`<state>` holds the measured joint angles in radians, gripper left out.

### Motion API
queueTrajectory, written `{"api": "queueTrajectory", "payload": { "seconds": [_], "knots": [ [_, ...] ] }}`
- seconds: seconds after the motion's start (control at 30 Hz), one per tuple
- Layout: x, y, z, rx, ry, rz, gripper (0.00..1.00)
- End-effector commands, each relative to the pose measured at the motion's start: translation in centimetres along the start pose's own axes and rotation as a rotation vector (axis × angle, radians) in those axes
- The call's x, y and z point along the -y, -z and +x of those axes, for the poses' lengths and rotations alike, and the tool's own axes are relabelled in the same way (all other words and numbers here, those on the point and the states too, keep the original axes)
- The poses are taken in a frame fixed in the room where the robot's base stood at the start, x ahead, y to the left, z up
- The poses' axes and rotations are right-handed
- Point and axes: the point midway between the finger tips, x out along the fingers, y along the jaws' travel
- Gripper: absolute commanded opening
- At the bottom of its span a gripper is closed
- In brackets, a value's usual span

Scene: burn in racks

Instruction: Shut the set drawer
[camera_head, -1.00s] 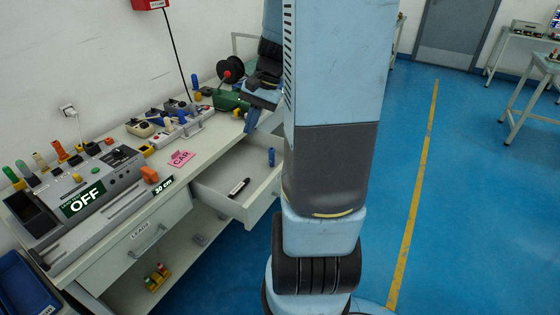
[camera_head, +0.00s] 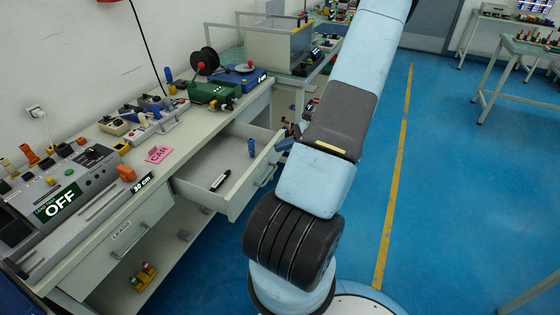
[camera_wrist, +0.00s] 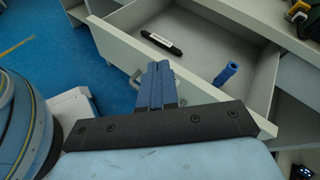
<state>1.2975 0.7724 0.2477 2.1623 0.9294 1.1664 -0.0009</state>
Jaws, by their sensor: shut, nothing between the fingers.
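The open drawer (camera_head: 228,200) sticks out from the right part of the white bench, beside a closed drawer labelled LEADS. It holds a dark marker with a white band (camera_head: 220,181) and a blue cylinder (camera_head: 251,147). The wrist view shows the drawer's front panel (camera_wrist: 185,70), the marker (camera_wrist: 161,41) and the blue cylinder (camera_wrist: 225,73). My gripper (camera_wrist: 157,72) has its blue fingers together and empty, just outside the front panel near the handle (camera_wrist: 135,78). Whether they touch the panel I cannot tell. In the head view my gripper (camera_head: 287,138) is partly hidden by my arm.
The closed LEADS drawer (camera_head: 125,240) is at left. On the bench top are a grey instrument marked OFF (camera_head: 75,190), a pink CAR note (camera_head: 159,154) and a green box with reels (camera_head: 213,92). Blue floor (camera_head: 460,190) is free at right.

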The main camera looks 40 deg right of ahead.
Motion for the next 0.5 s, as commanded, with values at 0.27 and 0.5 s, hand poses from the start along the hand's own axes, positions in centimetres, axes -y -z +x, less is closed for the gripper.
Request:
{"api": "queueTrajectory", "payload": {
  "seconds": [0.27, 0.5],
  "knots": [
    [-2.1, 7.8, -2.9, 0.137, 0.285, 0.208, 0.0],
    [-4.1, 13.0, -4.9, 0.236, 0.505, 0.341, 0.0]
  ]
}}
